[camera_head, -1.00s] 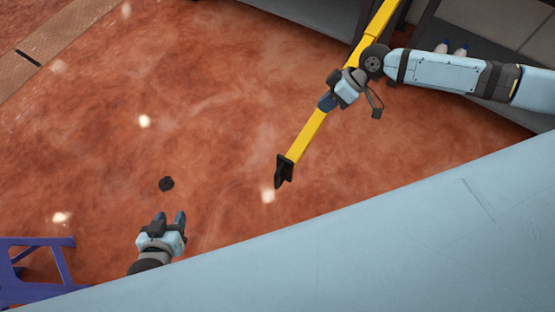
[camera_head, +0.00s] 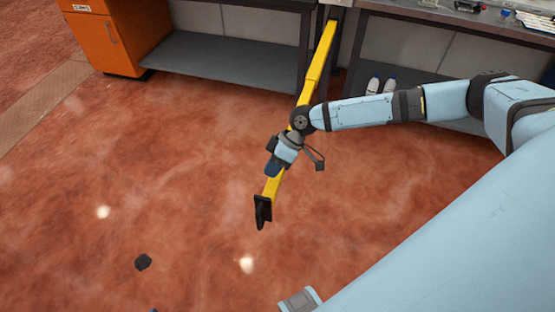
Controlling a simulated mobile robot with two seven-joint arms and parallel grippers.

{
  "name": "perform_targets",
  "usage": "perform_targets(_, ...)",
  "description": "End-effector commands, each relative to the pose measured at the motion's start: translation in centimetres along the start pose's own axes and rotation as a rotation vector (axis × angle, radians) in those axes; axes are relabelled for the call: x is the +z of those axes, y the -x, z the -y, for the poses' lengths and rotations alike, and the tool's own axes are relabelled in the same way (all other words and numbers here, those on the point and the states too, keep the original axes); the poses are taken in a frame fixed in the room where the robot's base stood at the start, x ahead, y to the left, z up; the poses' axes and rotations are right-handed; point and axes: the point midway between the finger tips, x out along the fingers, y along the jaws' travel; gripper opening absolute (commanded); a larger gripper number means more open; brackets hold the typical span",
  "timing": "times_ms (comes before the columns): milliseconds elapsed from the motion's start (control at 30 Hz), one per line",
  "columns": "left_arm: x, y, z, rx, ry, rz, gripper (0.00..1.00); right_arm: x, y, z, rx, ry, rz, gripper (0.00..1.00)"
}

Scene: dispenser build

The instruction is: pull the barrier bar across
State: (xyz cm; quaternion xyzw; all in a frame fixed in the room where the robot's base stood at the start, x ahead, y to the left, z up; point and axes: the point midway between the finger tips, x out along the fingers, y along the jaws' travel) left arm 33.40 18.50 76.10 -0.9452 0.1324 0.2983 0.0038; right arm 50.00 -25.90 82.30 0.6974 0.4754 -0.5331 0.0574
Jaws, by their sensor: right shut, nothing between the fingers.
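The barrier bar (camera_head: 316,70) is a long yellow bar. It runs from a dark upright between the benches at the top, down and left over the floor, to a black end piece (camera_head: 263,210). My right gripper (camera_head: 272,168) is at the lower part of the bar, a little above the black end. It is shut with nothing between its fingers, and it overlaps the bar in the picture. I cannot tell whether it touches the bar. Gripper and wrist hide a stretch of the bar. My left gripper does not show; a light blue part of mine is at the bottom edge.
An orange cabinet (camera_head: 112,38) stands at the top left beside a bench with a grey lower shelf (camera_head: 215,62). Another bench (camera_head: 455,18) with small items is at the top right; white shoe-like objects (camera_head: 380,85) sit under it. The reddish floor (camera_head: 170,170) left of the bar is mostly clear.

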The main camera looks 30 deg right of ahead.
Motion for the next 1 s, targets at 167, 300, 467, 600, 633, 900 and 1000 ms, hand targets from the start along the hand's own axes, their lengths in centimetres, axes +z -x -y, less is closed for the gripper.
perform_targets(167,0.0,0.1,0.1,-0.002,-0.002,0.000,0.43,-0.1,-3.9,0.0,0.000,0.002,0.001,0.00)
perform_targets(300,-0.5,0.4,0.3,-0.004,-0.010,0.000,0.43,-0.1,-4.8,1.9,0.000,0.005,0.001,0.00)
perform_targets(467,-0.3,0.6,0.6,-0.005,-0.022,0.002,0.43,-0.1,-5.6,3.1,0.002,0.002,0.001,0.00)
perform_targets(600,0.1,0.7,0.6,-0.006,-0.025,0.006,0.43,0.0,-5.9,3.5,0.002,0.001,-0.001,0.00)
perform_targets(633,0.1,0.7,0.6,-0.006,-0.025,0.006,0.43,0.0,-5.9,3.5,0.002,0.001,-0.001,0.00)
perform_targets(900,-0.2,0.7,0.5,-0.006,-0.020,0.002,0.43,0.0,-5.9,3.6,0.001,0.000,-0.001,0.00)
perform_targets(1000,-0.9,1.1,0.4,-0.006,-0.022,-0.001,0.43,-0.1,-6.2,4.5,-0.001,0.001,0.002,0.00)
